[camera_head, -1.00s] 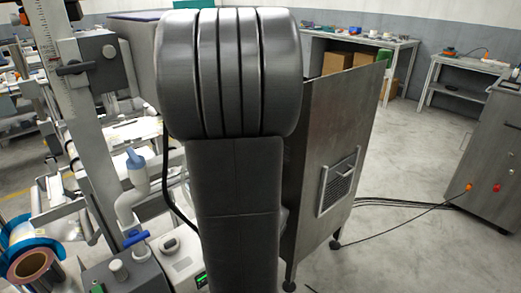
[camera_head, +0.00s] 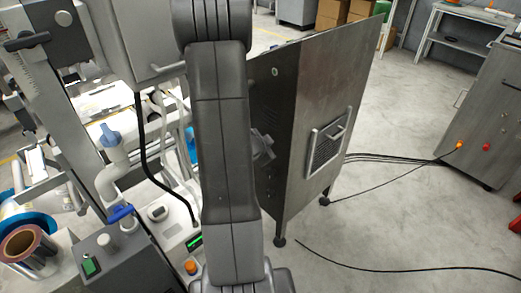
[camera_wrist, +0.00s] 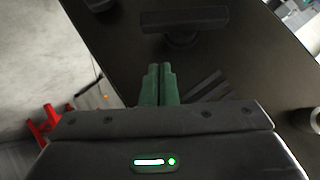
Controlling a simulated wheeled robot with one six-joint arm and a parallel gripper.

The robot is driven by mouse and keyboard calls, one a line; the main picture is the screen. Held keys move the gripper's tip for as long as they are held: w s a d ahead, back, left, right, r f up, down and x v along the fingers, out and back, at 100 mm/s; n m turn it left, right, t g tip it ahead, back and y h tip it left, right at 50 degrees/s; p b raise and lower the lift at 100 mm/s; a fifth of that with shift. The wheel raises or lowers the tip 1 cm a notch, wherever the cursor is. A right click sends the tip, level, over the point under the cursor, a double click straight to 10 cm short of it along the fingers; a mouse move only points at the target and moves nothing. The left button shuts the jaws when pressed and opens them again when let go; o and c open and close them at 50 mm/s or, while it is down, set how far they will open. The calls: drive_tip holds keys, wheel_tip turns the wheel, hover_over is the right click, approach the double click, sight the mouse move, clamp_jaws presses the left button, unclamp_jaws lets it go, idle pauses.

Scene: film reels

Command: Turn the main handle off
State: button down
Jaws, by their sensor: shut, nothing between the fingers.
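My gripper (camera_wrist: 160,72) has green fingers, pressed together and empty, in the wrist view. Beyond the fingertips is a dark, flat panel (camera_wrist: 110,45). A dark handle-like bar (camera_wrist: 183,18) stands out from this panel near the top of the wrist view, apart from the fingertips in the picture. I cannot tell for certain that it is the main handle, nor its setting. In the head view, my arm hides most of the front of the metal cabinet (camera_head: 295,120). A small grey part (camera_head: 262,143) shows beside the arm at that front; I cannot tell what it is.
A round grey knob (camera_wrist: 304,118) is at the right of the wrist view. A machine with a film reel (camera_head: 28,250) and a blue valve (camera_head: 120,213) stands left of my arm. Black cables (camera_head: 400,268) cross the floor at right. A grey cabinet (camera_head: 490,110) stands far right.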

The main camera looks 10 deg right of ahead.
drive_tip(key=shift+w+a+f+b, duration=0.15)
drive_tip(key=shift+w+f, duration=0.25)
drive_tip(key=shift+f, duration=0.25)
drive_tip(key=shift+w+a+f+b, duration=0.15)
drive_tip(key=shift+w+f, duration=0.2)
drive_tip(key=shift+f, duration=0.25)
drive_tip(key=shift+w+a+f+b, duration=0.15)
drive_tip(key=shift+w+f, duration=0.25)
drive_tip(key=shift+f, duration=0.25)
drive_tip(key=shift+s+f+m+t+b, duration=0.1)
drive_tip(key=shift+f+m+t+b, duration=0.3)
drive_tip(key=shift+b, duration=2.5)
wheel_tip(320, 180, down, 2)
drive_tip(key=m+t+y+b, duration=0.1)
drive_tip(key=t+b, duration=0.1)
drive_tip(key=b, duration=1.1)
drive_tip(key=shift+d+t, duration=0.1)
drive_tip(key=shift+t, duration=0.2)
drive_tip(key=shift+f+b, duration=0.25)
drive_tip(key=shift+b, duration=0.2)
drive_tip(key=shift+w+a+f+b, duration=0.2)
drive_tip(key=shift+f+b, duration=0.1)
drive_tip(key=shift+f, duration=0.1)
drive_tip(key=shift+w+a+f+b, duration=0.1)
drive_tip(key=shift+w+f+b, duration=0.15)
drive_tip(key=shift+f, duration=0.25)
